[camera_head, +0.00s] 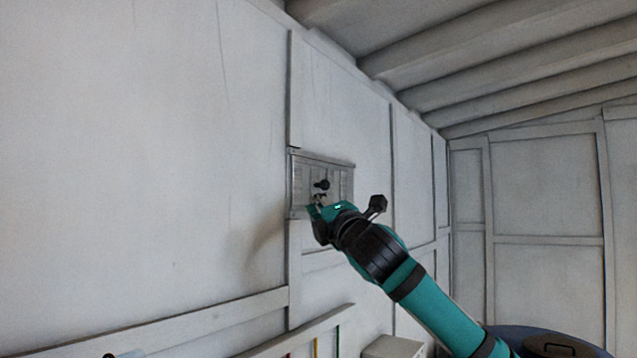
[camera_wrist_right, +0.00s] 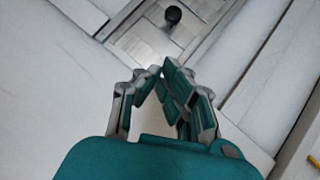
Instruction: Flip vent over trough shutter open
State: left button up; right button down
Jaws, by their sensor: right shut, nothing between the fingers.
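The vent (camera_head: 341,177) is a grey slatted rectangular panel in a frame on the white wall, near the middle of the head view. A black round knob (camera_head: 322,185) sticks out from it. In the right wrist view the knob (camera_wrist_right: 173,15) is at the top edge, on the slatted panel (camera_wrist_right: 146,42). My right gripper (camera_head: 317,201) is at the vent's lower part, just below the knob. In the right wrist view its fingertips (camera_wrist_right: 161,72) meet with nothing between them, apart from the knob. Part of the vent is hidden behind the gripper. My left gripper is out of view.
White wall battens (camera_head: 180,318) run below and beside the vent. A grey box (camera_head: 393,347) and a blue rounded object with a dark top (camera_head: 515,335) are low at the right. The wall left of the vent is bare.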

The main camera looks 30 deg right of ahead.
aim_at(312, 186)
jog(key=w+r+p, duration=0.1)
jog(key=w+d+r+p, duration=0.1)
jog(key=w, duration=0.1)
jog(key=w+d+r+p, duration=0.1)
jog(key=w, duration=0.1)
jog(key=shift+w+d+p, duration=0.1)
jog(key=shift+d+p, duration=0.1)
jog(key=shift+p, duration=0.2)
jog(key=shift+w+d+r+p, duration=0.1)
jog(key=shift+d+p, duration=0.15)
jog(key=shift+d, duration=0.15)
jog(key=shift+w+d+r+p, duration=0.1)
jog(key=shift+d+p, duration=0.1)
jog(key=shift+d, duration=0.15)
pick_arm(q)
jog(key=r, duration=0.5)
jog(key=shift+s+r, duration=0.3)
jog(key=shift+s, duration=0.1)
pick_arm(e)
jog(key=shift+f, duration=0.1)
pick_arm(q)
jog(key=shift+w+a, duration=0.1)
pick_arm(e)
jog(key=shift+w+a, duration=0.1)
